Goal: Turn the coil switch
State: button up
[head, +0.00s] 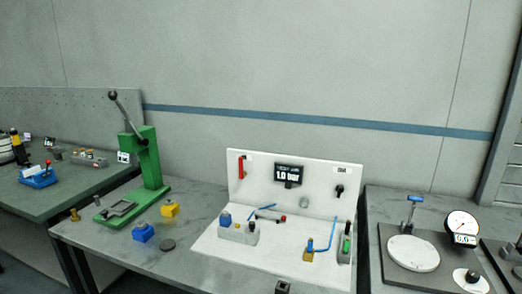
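A white panel (310,186) stands upright at the back of a white base on the middle bench. A small black knob (339,190) sits on its right side, below a small white label (341,170) whose text is too small to read surely; it looks like the coil switch. Which way the knob points is hard to tell. A dark display (288,173) on the panel reads 1.0 bar. My gripper is not in view, and nothing covers the knob.
A red part (241,167) is on the panel's left. A green press (148,160) stands left, a gauge (462,224) right. A dark piece (282,287) shows at the bottom edge.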

aim_at(340, 188)
jog(key=k, duration=0.15)
jog(key=i+z, duration=0.15)
jog(key=z, duration=0.25)
jog(key=i+j+z, duration=0.15)
jog(key=j+z, duration=0.25)
jog(key=i+j+z, duration=0.1)
jog(key=j+z, duration=0.25)
